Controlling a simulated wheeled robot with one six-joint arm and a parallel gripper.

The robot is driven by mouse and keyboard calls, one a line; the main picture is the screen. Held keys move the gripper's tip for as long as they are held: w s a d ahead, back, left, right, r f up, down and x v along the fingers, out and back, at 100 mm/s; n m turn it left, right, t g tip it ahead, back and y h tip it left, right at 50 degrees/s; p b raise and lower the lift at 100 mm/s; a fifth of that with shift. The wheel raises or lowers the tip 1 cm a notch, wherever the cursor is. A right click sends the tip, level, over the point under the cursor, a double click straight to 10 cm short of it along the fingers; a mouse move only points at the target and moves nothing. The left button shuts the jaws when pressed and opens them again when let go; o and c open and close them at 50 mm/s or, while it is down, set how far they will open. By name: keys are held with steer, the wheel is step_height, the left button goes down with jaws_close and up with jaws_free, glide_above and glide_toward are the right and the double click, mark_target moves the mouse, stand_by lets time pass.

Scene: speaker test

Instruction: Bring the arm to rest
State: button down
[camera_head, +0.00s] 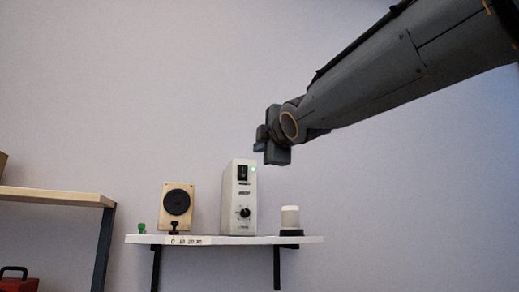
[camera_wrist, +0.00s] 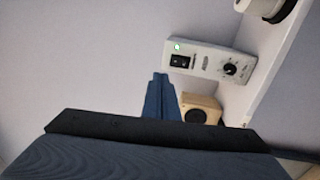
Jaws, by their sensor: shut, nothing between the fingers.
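My arm reaches in from the upper right in the head view. My gripper (camera_head: 259,146) is above the amplifier box, clear of it and empty. In the wrist view its fingers (camera_wrist: 160,82) are together with nothing between them. The white amplifier box (camera_head: 238,200) stands upright on the shelf, with a black switch, a lit green light and a black knob. It also shows tilted in the wrist view (camera_wrist: 208,61). The wooden speaker (camera_head: 177,206) stands to its left on the shelf; in the wrist view it is partly hidden behind my gripper.
The white wall shelf (camera_head: 265,240) carries a white cylinder on a dark base (camera_head: 290,219) at right and a small green object (camera_head: 141,228) at left. A wooden shelf or table (camera_head: 50,196) stands at far left, with a red case (camera_head: 14,284) below. The wall around is bare.

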steer(key=w+d+f+m+g+h+b, duration=0.1)
steer(key=d+f+m+g+h, duration=0.2)
steer(key=f, duration=1.2)
steer(key=w+d+f+m+g, duration=0.1)
steer(key=d+f+m+g, duration=0.2)
steer(key=f, duration=1.2)
steer(key=w+d+f+m+g+h+b, duration=0.1)
steer(key=d+f+m+g+h, duration=0.3)
steer(key=f, duration=1)
steer(key=s+d+f+m+g, duration=0.2)
steer(key=s+f+m, duration=0.1)
steer(key=s+f, duration=0.4)
steer(key=s+d+f+m+g+y+b, duration=0.1)
steer(key=s+d+f+m+g, duration=0.1)
steer(key=s+f, duration=0.6)
steer(key=s+d+f+m+g, duration=0.2)
steer(key=s+f+m, duration=0.4)
steer(key=f, duration=1)
steer(key=shift+s+f+g+y, duration=0.3)
steer(key=shift+s+g, duration=0.4)
steer(key=shift+s, duration=0.55)
steer(key=shift+d, duration=0.1)
